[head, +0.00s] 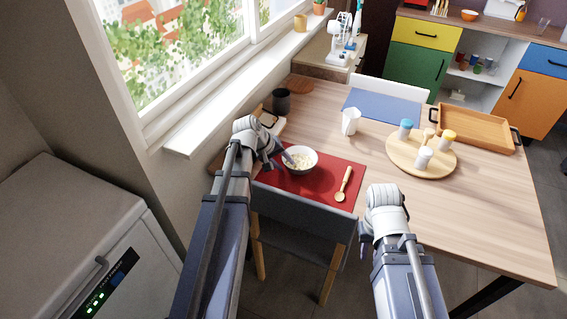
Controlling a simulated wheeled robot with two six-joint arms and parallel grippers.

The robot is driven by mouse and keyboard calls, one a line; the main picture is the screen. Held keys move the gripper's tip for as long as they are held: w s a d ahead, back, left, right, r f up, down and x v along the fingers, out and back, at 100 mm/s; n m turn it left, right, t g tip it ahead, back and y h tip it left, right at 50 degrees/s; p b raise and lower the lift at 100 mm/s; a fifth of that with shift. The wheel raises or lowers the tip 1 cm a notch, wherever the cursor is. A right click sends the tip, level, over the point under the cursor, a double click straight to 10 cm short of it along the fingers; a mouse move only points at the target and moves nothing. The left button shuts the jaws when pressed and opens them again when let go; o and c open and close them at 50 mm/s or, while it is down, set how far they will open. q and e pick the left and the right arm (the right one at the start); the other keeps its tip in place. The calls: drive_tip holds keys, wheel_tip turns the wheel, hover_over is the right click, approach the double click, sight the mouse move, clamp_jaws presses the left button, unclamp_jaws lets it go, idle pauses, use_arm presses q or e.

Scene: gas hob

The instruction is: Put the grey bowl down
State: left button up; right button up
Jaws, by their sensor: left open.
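The grey bowl (300,170) holds pale food and appears to rest upright on the far part of the red placemat (322,186). My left gripper (281,157) is open at the bowl's left rim; whether its fingers touch the rim is too small to tell. A wooden spoon (344,185) lies on the mat to the right of the bowl. My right arm is raised in front of the table's near edge. Only a small dark part of my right gripper (363,248) shows beside the arm, so its jaws are mostly hidden.
A white jug (350,121) stands behind the mat. A round board (405,157) with several small jars and a wooden tray (474,126) are to the right. A dark cup (281,101) is at the back left. A chair (300,215) stands at the near edge. The table's right front is clear.

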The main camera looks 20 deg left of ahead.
use_arm(q)
drive_tip(key=p+v, duration=1)
drive_tip(key=v, duration=0.2)
drive_tip(key=shift+r, duration=0.2)
drive_tip(key=s+d+m+g, duration=0.1)
drive_tip(key=s+d, duration=0.1)
drive_tip(key=d, duration=0.3)
drive_tip(key=s+d+f+m+g+y, duration=0.1)
drive_tip(key=s+d+m, duration=0.1)
drive_tip(key=d, duration=0.3)
drive_tip(key=s+d+f+m+g, duration=0.1)
drive_tip(key=d+m, duration=0.1)
drive_tip(key=d, duration=0.3)
drive_tip(key=shift+s+f+g, duration=0.25)
drive_tip(key=shift+s+g, duration=0.05)
drive_tip(key=shift+s, duration=0.1)
drive_tip(key=s+d+m+g+y, duration=0.1)
drive_tip(key=s+d+m+y, duration=0.3)
drive_tip(key=s+d, duration=0.5)
drive_tip(key=shift+f+m+g, duration=0.25)
drive_tip(key=shift+m+g, duration=0.05)
drive_tip(key=shift+m, duration=0.6)
